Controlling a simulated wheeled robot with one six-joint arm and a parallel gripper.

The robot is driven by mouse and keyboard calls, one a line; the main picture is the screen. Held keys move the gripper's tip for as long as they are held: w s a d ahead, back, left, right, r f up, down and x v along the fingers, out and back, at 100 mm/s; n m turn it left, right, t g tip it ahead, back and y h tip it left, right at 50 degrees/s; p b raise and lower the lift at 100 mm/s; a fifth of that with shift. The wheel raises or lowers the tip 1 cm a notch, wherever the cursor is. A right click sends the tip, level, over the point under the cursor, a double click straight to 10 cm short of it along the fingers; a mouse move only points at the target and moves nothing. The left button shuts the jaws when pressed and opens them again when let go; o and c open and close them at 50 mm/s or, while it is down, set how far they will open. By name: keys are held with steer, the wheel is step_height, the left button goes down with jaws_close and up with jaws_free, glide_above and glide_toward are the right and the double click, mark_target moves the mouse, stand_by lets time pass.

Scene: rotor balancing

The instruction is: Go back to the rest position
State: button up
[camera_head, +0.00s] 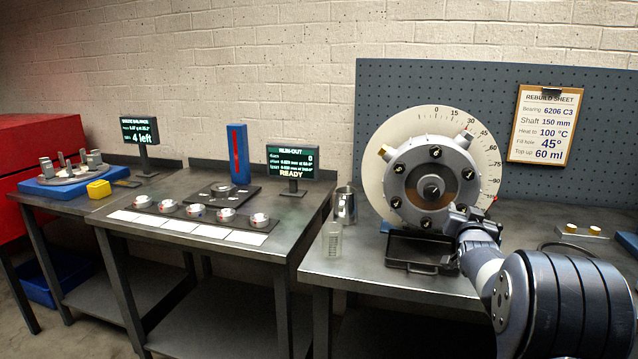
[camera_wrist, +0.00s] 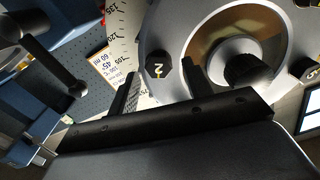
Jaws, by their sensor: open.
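My gripper (camera_head: 466,216) is in front of the lower right edge of the round grey housing (camera_head: 412,210), above the right bench. In the wrist view its two fingers (camera_wrist: 160,82) stand apart. A black knob marked 2 (camera_wrist: 158,67) shows between and beyond them, and I see nothing held. The knob is on the housing face; whether the fingers touch it I cannot tell. The housing carries several black knobs around a brown centre. A white angle dial (camera_head: 375,165) stands behind it. My arm hides part of the right bench.
A black tray (camera_head: 412,268) lies below the housing. A metal cup (camera_head: 345,205) and a clear beaker (camera_head: 332,240) stand left of it. A rebuild sheet (camera_head: 545,125) hangs on the pegboard (camera_head: 400,80). The middle bench (camera_head: 290,235) holds several small round parts.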

steer(key=n+p, duration=0.2)
steer(key=n, duration=0.1)
steer(key=n+p, duration=0.1)
steer(key=n, duration=0.1)
steer(key=shift+a+r+n+p, duration=0.15)
steer(key=shift+r+n+p, duration=0.05)
steer(key=shift+n+p, duration=0.2)
steer(key=n+p, duration=0.3)
steer(key=p, duration=0.1)
steer(key=shift+a+n, duration=0.1)
steer(key=shift+n, duration=0.2)
steer(key=shift+f+n+p, duration=0.15)
steer(key=shift+n+p, duration=0.75)
steer(key=shift+p, duration=0.05)
steer(key=shift+f, duration=0.1)
